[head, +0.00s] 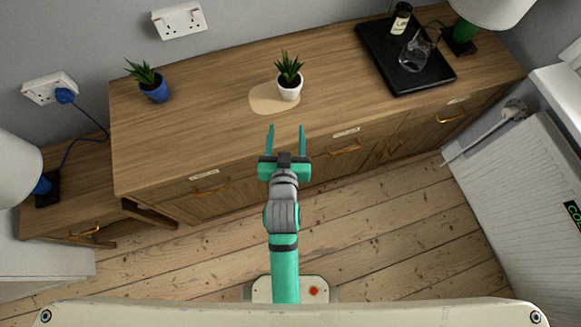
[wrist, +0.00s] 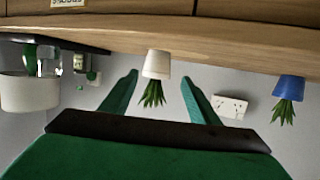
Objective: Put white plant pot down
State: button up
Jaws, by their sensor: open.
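The white plant pot (head: 289,90) with a spiky green plant stands upright on the wooden sideboard, on the right part of a pale tan patch (head: 262,99). My gripper (head: 287,128) is open and empty, in front of the pot at the sideboard's front edge, with a gap between the fingertips and the pot. In the wrist view, which is upside down, the white pot (wrist: 157,65) shows beyond and between the two spread fingers (wrist: 159,82). Nothing is between the fingers themselves.
A blue plant pot (head: 154,89) stands to the left on the sideboard (head: 200,125). A black tray (head: 400,75) at the right holds a bottle (head: 400,20) and a glass jug (head: 417,52). Lamps stand at both sides. A radiator (head: 525,200) is at the right.

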jog(key=s+d, duration=0.1)
jog(key=s, duration=2.7)
jog(key=shift+d+t+y, duration=0.15)
jog(key=shift+t+y, duration=0.15)
jog(key=c, duration=0.6)
jog(key=shift+s+d, duration=0.1)
jog(key=shift+d, duration=0.05)
